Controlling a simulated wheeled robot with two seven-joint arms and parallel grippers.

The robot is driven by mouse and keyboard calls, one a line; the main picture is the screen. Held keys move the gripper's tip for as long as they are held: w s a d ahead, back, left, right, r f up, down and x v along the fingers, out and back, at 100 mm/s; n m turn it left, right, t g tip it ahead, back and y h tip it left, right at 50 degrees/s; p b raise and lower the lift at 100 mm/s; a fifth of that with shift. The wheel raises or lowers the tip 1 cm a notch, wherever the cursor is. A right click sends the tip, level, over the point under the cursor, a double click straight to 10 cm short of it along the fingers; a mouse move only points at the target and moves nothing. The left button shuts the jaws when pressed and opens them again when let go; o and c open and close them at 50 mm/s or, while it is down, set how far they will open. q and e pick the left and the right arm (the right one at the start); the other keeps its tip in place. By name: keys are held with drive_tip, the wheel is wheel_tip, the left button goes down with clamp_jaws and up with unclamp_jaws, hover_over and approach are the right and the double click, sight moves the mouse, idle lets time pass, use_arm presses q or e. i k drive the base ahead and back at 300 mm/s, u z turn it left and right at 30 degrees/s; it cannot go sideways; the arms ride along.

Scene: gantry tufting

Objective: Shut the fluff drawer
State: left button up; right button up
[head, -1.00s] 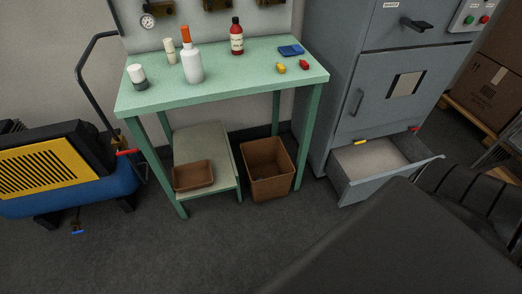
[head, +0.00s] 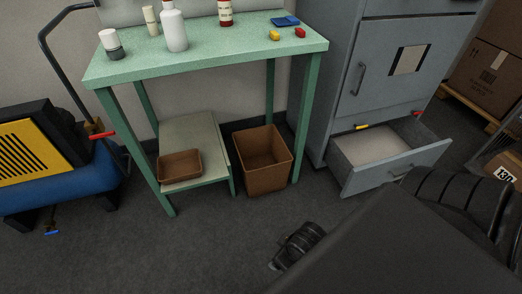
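The fluff drawer (head: 396,169) is the low drawer of the grey cabinet (head: 345,75). It stands pulled out toward me at the right, and its pale inside shows from above. A yellow piece (head: 362,127) and a red piece (head: 417,114) sit at the drawer opening's upper corners. Black ribbed parts of my arms show near the drawer's right front and at lower centre. I cannot make out either gripper's fingers, and nothing of mine visibly touches the drawer front.
A green workbench (head: 205,58) with bottles stands left of the cabinet. A blue and yellow compressor (head: 60,185) is at the left. Cardboard boxes (head: 490,68) on a pallet are at the right. Open floor lies in front of the bench.

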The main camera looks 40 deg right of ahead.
sight(361, 160)
drive_tip(key=z, duration=2.35)
drive_tip(key=i, duration=0.55)
drive_tip(key=u, duration=0.3)
